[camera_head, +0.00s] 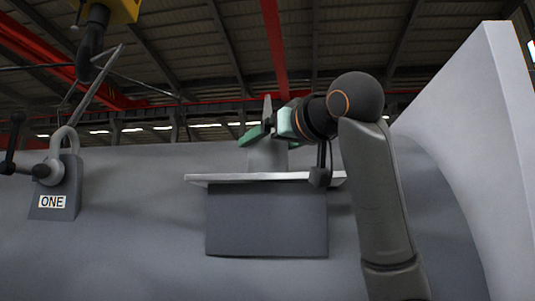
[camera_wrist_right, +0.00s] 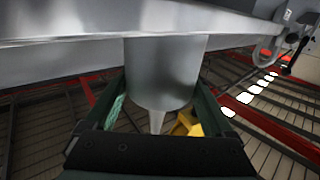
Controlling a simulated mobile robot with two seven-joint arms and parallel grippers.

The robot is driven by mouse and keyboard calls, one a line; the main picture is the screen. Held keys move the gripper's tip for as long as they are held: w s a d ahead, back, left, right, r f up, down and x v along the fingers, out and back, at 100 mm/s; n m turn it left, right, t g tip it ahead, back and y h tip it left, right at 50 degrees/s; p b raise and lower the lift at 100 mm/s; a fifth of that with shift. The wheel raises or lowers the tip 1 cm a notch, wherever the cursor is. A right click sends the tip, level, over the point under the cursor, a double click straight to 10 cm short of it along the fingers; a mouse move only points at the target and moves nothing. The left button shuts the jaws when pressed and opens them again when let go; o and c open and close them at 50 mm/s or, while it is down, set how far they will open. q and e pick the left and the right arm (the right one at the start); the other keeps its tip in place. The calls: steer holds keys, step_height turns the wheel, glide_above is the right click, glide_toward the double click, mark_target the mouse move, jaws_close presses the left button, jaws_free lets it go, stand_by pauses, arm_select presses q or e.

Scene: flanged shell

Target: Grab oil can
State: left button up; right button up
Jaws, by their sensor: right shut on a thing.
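The oil can (camera_head: 267,155) is a grey metal cylinder with a narrow tapered spout pointing up. It stands upright on a pale shelf (camera_head: 222,179), and its base appears to touch the shelf. My right gripper (camera_head: 264,136), with green fingers, reaches in from the right and is shut around the can's upper part. In the right wrist view the picture is upside down. There the oil can (camera_wrist_right: 165,70) sits between the two fingers of my right gripper (camera_wrist_right: 158,100), with its spout toward the palm. My left gripper is not in view.
The shelf sits on a grey block (camera_head: 267,222) against a large curved grey shell (camera_head: 130,210). A raised flange (camera_head: 465,110) stands at the right. A weight marked ONE (camera_head: 57,190) with a shackle is at the left, below a yellow hoist (camera_head: 118,8).

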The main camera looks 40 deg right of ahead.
steer(key=shift+r, duration=0.15)
steer(key=shift+r, duration=0.45)
step_height(320, 180, up, 2)
steer(key=shift+a+r, duration=0.1)
steer(key=s+d+r, duration=0.2)
steer(key=s+r, duration=0.7)
steer(key=s, duration=0.4)
steer(key=shift+s+r, duration=0.35)
steer(key=shift+s, duration=0.05)
